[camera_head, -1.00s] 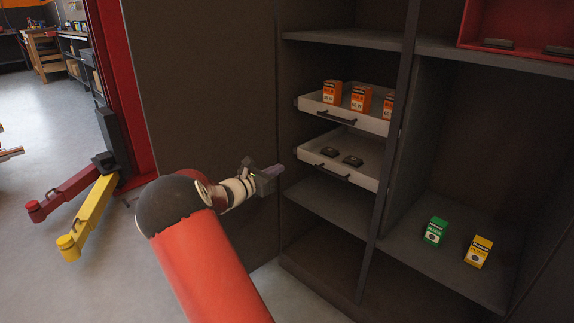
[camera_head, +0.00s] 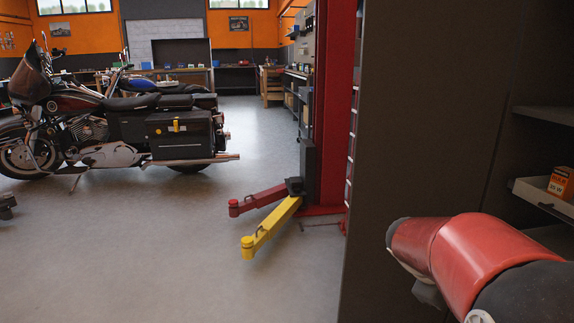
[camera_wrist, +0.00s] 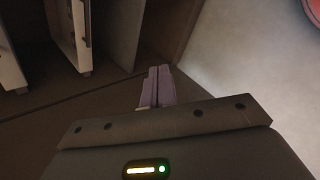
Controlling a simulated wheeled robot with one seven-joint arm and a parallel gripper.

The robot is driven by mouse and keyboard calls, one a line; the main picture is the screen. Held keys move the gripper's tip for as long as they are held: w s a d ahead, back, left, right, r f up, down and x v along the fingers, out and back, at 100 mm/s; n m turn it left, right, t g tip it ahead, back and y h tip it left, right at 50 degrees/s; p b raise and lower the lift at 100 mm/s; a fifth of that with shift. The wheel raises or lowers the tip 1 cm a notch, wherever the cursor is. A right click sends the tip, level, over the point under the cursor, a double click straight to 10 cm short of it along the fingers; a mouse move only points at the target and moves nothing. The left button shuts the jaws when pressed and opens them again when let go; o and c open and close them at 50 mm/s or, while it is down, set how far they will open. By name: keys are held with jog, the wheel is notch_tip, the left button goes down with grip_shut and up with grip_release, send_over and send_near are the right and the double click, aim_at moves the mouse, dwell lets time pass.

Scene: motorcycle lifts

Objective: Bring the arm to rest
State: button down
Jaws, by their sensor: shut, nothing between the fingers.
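My gripper (camera_wrist: 156,86) shows in the wrist view with its two purple-grey fingers side by side and closed, nothing between them. It points toward the dark lower part of the cabinet (camera_wrist: 120,30) and the pale floor (camera_wrist: 235,80) beside it, and appears clear of both. In the head view only my red and black arm shows, at the lower right, folded in front of the cabinet's edge; the gripper itself is out of that view.
The cabinet's tall side panel (camera_head: 425,120) stands close to my arm. A drawer (camera_head: 540,195) holding an orange box (camera_head: 562,182) is partly open. A red lift post (camera_head: 335,100) with a yellow lift arm (camera_head: 268,228) and a motorcycle (camera_head: 120,130) stand left. Floor between is clear.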

jog(key=s+a+r+m+t+y, duration=0.2)
jog(key=s+a, duration=0.5)
jog(key=a, duration=0.4)
jog(key=s+a+r+m+t+y+p, duration=0.1)
jog(key=s+a+m+y, duration=0.3)
jog(key=a, duration=0.7)
jog(key=s+r+t+y, duration=0.1)
jog(key=s+y, duration=0.1)
jog(key=s, duration=0.1)
jog(key=shift+s+m+t+p, duration=0.3)
jog(key=shift+s+m+t, duration=0.1)
jog(key=shift+a, duration=0.15)
